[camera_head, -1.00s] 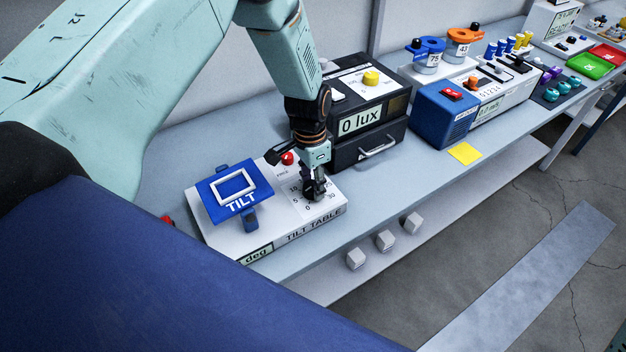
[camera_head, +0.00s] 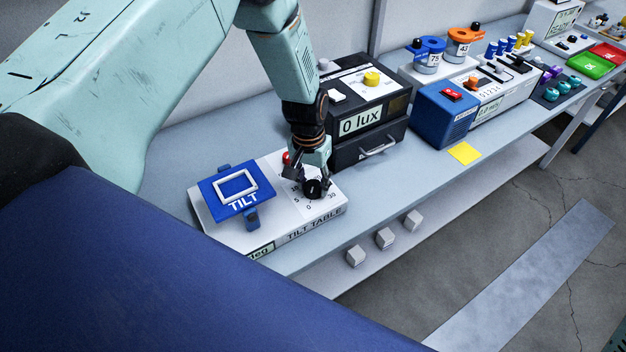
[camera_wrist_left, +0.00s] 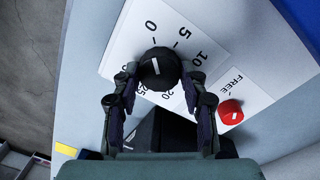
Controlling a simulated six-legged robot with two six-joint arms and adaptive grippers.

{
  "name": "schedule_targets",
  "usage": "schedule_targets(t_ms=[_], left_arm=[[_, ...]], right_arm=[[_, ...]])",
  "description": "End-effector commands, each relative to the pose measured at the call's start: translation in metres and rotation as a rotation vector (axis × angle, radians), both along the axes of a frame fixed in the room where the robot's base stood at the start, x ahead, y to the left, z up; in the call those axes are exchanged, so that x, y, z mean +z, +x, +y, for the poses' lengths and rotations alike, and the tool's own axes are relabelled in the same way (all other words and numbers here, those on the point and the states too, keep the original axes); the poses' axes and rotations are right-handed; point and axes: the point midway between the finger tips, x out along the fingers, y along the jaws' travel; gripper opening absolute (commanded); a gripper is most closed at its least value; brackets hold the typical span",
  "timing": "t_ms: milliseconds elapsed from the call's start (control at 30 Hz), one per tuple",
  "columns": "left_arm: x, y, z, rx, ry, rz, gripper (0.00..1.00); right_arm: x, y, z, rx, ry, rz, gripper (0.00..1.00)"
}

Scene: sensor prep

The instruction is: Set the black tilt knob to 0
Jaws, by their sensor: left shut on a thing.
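The black tilt knob (camera_head: 313,189) sits on the white panel of the tilt table (camera_head: 330,206), among printed numbers. In the wrist view the knob (camera_wrist_left: 160,68) lies between the two fingers of my left gripper (camera_wrist_left: 158,82), which is shut on it. A white line shows on its top, roughly along the direction of the printed 0; I cannot tell its exact reading. In the head view my left gripper (camera_head: 308,178) reaches the knob from behind. The blue TILT plate (camera_head: 210,190) is beside it. The degree display (camera_head: 262,250) is partly hidden. My right gripper is out of view.
A red FREE button (camera_wrist_left: 231,112) is close to my left fingers. The black lux box (camera_head: 370,150) stands just behind the tilt table. A blue box (camera_head: 440,115) and a yellow note (camera_head: 464,153) are farther right. The bench front right of the tilt table is clear.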

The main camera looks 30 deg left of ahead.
Motion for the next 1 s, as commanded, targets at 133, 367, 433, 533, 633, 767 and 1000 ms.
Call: schedule_targets(t_ms=[133, 367, 433, 533, 633, 767, 1000], left_arm=[[-0.0031, -0.0051, -0.0004, 0.012, -0.001, 0.013, 0.12], [-0.0034, -0.0054, -0.0004, 0.013, -0.001, 0.014, 0.12], [-0.0035, -0.0056, -0.0006, 0.013, -0.001, 0.015, 0.12], [-0.0034, -0.0053, -0.0005, 0.013, -0.001, 0.014, 0.49], [-0.0025, -0.0039, -0.0004, 0.012, -0.001, 0.011, 0.58], [-0.0017, -0.0028, -0.0004, 0.012, 0.000, 0.007, 0.67], [-0.0009, -0.0015, -0.0002, 0.012, 0.000, 0.004, 0.67]], right_arm=[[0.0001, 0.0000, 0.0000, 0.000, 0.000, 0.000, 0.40], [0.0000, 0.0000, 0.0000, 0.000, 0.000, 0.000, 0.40], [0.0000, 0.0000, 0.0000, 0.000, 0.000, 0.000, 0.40], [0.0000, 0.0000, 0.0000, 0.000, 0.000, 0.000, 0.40], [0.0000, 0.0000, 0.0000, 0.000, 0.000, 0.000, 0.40], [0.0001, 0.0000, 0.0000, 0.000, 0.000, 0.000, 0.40], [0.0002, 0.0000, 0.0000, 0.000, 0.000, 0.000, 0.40]])
